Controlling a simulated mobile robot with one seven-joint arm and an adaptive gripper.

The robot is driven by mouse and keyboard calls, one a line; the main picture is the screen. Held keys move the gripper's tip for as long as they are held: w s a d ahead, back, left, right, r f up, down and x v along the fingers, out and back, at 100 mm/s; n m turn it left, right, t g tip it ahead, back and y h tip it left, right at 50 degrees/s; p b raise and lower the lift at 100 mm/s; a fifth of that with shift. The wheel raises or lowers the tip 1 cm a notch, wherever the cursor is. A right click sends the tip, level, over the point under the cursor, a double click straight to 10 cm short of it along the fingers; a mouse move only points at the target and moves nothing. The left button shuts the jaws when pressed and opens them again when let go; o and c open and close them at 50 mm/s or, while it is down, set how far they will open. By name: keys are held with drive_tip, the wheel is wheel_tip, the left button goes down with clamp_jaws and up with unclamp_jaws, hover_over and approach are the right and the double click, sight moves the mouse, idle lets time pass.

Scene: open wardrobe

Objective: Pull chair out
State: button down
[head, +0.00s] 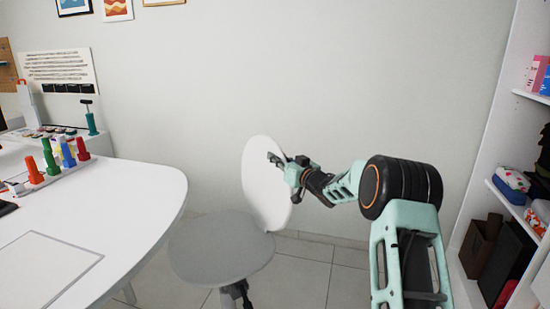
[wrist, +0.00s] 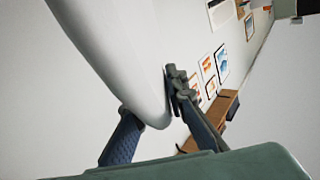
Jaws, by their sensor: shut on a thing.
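A chair with a white rounded backrest (head: 262,175) and a grey round seat (head: 218,250) stands to the right of the white table (head: 130,200). My gripper (head: 275,160) is at the upper right edge of the backrest. In the wrist view the backrest (wrist: 120,50) comes down between the two fingers of my gripper (wrist: 150,115), one finger on each side of its edge. My gripper is shut on the backrest. The chair's base is mostly hidden below the seat and at the bottom of the head view.
The table's rounded end reaches close to the seat's left side. Colored markers (head: 58,160) stand on the table. An open white shelf (head: 490,165) with boxes is at the right. Tiled floor (head: 308,272) is clear between chair and shelf, partly covered by my arm.

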drive_tip(key=c, duration=1.9)
unclamp_jaws()
drive_tip(key=shift+w+d, duration=0.1)
drive_tip(key=shift+d, duration=0.3)
drive_tip(key=shift+c, duration=0.2)
drive_tip(key=shift+a, duration=0.1)
drive_tip(key=v, duration=1.2)
